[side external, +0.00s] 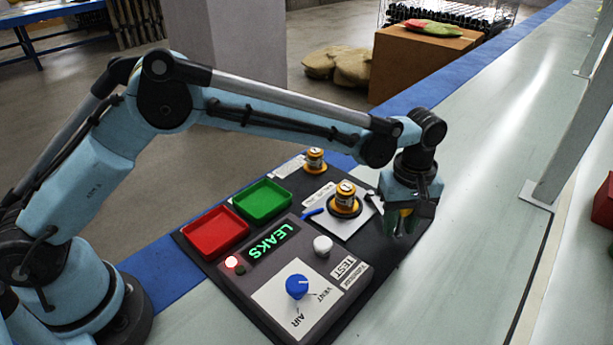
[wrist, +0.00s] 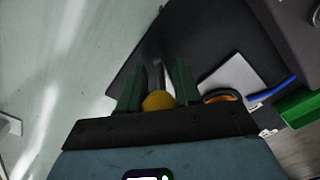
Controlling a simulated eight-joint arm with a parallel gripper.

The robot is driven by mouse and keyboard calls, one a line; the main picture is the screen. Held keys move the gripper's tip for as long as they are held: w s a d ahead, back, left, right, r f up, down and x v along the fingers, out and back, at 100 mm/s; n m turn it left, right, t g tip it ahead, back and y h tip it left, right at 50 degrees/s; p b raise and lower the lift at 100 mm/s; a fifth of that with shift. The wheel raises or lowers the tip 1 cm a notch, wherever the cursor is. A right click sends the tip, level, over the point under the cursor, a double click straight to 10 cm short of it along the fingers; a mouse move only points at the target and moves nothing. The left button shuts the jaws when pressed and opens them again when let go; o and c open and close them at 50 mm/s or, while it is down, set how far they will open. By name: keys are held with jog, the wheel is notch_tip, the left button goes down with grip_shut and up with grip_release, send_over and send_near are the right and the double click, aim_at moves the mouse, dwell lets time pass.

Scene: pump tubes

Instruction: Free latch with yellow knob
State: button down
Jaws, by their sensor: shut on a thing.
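My gripper (side external: 402,225) is low over the right edge of the black mat, pointing down beside the test station. In the wrist view, the yellow knob (wrist: 158,101) sits between my gripper's green fingers (wrist: 158,72), which are shut on it. A grey bar, which looks like the latch's arm (wrist: 159,74), shows between the fingers beyond the knob. In the side view, the fingers mostly hide the knob. A pump tube with orange ends (side external: 345,196) stands upright on the white plate (side external: 347,229), left of my gripper. Whether the latch bears on it is hidden.
A grey control box (side external: 345,283) with a blue dial (side external: 297,287), a white button (side external: 322,245) and a lit LEAKS display (side external: 272,242) is in front. Red (side external: 215,232) and green (side external: 262,202) trays and another tube (side external: 315,160) lie left.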

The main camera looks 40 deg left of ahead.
jog(key=shift+w, duration=0.15)
jog(key=c, duration=0.9)
grip_release()
jog(key=shift+o, duration=0.2)
notch_tip(320, 180, up, 12)
jog(key=shift+r, duration=0.1)
